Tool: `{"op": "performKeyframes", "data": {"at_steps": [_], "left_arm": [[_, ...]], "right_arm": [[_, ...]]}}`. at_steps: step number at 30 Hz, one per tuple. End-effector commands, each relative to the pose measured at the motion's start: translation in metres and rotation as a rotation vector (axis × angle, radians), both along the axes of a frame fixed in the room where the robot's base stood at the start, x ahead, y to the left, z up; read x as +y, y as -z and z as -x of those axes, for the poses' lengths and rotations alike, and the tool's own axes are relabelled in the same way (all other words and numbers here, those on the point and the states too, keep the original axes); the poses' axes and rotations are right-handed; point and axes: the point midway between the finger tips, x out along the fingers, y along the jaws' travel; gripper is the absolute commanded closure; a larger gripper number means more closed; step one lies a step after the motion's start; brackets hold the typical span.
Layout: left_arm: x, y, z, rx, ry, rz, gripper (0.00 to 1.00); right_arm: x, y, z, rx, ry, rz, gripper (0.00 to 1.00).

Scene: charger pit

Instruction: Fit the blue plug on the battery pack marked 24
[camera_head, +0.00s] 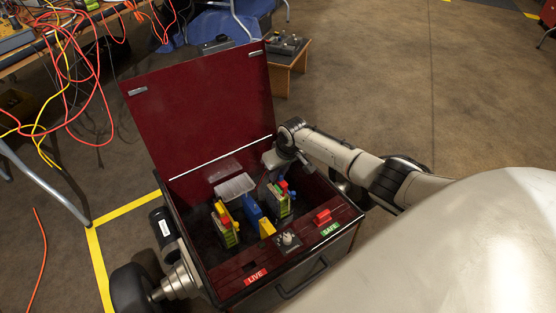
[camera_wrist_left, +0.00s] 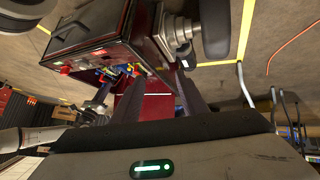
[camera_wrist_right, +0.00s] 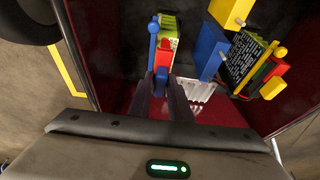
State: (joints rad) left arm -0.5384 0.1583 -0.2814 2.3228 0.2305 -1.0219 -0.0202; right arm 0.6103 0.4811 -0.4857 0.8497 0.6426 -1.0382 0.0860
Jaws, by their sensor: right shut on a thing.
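My right gripper (camera_wrist_right: 160,88) is shut on a small blue plug (camera_wrist_right: 161,75), just beside a green-and-red battery pack (camera_wrist_right: 169,35). A blue rod with a round end (camera_wrist_right: 153,28) stands at that pack's side. I cannot tell whether the plug touches the pack. In the head view my right gripper (camera_head: 275,173) is over the right part of the box, at the right battery pack (camera_head: 279,206). A left battery pack (camera_head: 227,232) carries yellow and red parts. The number 24 is not readable on either. My left gripper (camera_wrist_left: 156,82) is open and empty, outside the box.
The dark red box (camera_head: 215,280) has its lid (camera_head: 200,110) raised at the back.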

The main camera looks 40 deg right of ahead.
Motion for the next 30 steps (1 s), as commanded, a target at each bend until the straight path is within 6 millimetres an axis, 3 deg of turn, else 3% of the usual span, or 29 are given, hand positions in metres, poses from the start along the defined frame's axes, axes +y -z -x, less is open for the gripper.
{"op": "performKeyframes", "data": {"at_steps": [30], "left_arm": [[-0.001, 0.021, 0.001, 0.001, 0.002, 0.001, 0.6]], "right_arm": [[0.0, 0.024, 0.0, -0.001, 0.0, 0.0, 1.0]]}}
